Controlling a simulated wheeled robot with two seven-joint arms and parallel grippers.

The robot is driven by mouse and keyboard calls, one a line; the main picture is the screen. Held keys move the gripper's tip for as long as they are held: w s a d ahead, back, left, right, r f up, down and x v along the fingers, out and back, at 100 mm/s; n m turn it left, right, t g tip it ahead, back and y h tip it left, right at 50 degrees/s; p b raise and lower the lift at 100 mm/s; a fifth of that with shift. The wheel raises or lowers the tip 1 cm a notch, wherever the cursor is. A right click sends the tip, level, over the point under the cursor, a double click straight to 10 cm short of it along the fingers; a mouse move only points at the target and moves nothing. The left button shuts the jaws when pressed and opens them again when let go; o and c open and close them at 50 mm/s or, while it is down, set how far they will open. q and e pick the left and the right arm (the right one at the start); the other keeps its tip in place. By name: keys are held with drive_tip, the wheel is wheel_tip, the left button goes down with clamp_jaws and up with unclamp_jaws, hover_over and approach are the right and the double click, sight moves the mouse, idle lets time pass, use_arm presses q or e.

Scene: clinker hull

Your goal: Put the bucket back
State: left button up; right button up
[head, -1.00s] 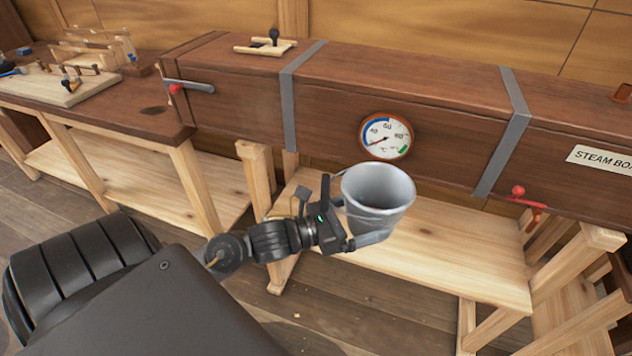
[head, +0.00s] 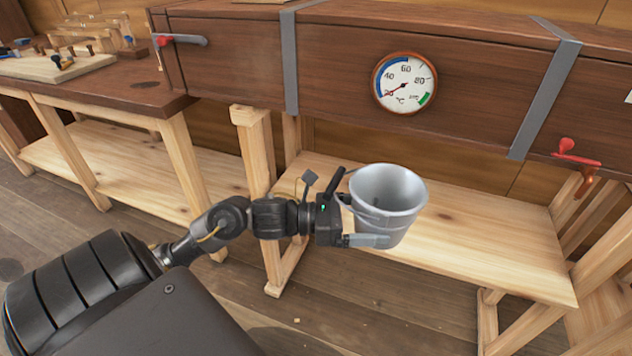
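A grey metal bucket (head: 388,200) is upright with its open top toward me, and it looks empty. My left gripper (head: 362,222) holds it from the left side, with one finger along the near outside wall. The far finger is mostly hidden by the bucket. The bucket appears in front of a low pale wooden shelf (head: 470,232) under the steam box. I cannot tell whether its base is touching the shelf or above it. My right gripper is not in view.
The dark wooden steam box (head: 340,70) with a round gauge (head: 404,83) runs above the shelf. Wooden legs (head: 257,165) flank the shelf. A workbench (head: 120,92) with tools stands left. The shelf's right part is clear.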

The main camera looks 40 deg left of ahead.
use_arm(q)
drive_tip(key=w+a+f+n+t+y+b, duration=0.1)
drive_tip(key=w+a+f+n+t+y, duration=0.1)
drive_tip(key=a, duration=0.5)
drive_tip(key=w+a+f+n+t+y+b, duration=0.2)
drive_tip(key=w+a+f+n+t+y, duration=0.1)
drive_tip(key=w+a, duration=0.4)
drive_tip(key=a+n+y, duration=0.1)
drive_tip(key=y, duration=0.1)
drive_tip(key=shift+w+y, duration=0.35)
drive_tip(key=shift+y, duration=0.05)
drive_tip(key=a+f+n+y, duration=0.1)
drive_tip(key=a, duration=0.1)
drive_tip(key=w+a+n+y, duration=0.1)
drive_tip(key=a+y, duration=0.1)
drive_tip(key=a, duration=0.1)
drive_tip(key=a+f+n+t+y, duration=0.1)
drive_tip(key=a, duration=0.2)
drive_tip(key=shift+w+a+f+y, duration=0.25)
drive_tip(key=shift+w+f+y, duration=0.1)
drive_tip(key=shift+w+y, duration=0.05)
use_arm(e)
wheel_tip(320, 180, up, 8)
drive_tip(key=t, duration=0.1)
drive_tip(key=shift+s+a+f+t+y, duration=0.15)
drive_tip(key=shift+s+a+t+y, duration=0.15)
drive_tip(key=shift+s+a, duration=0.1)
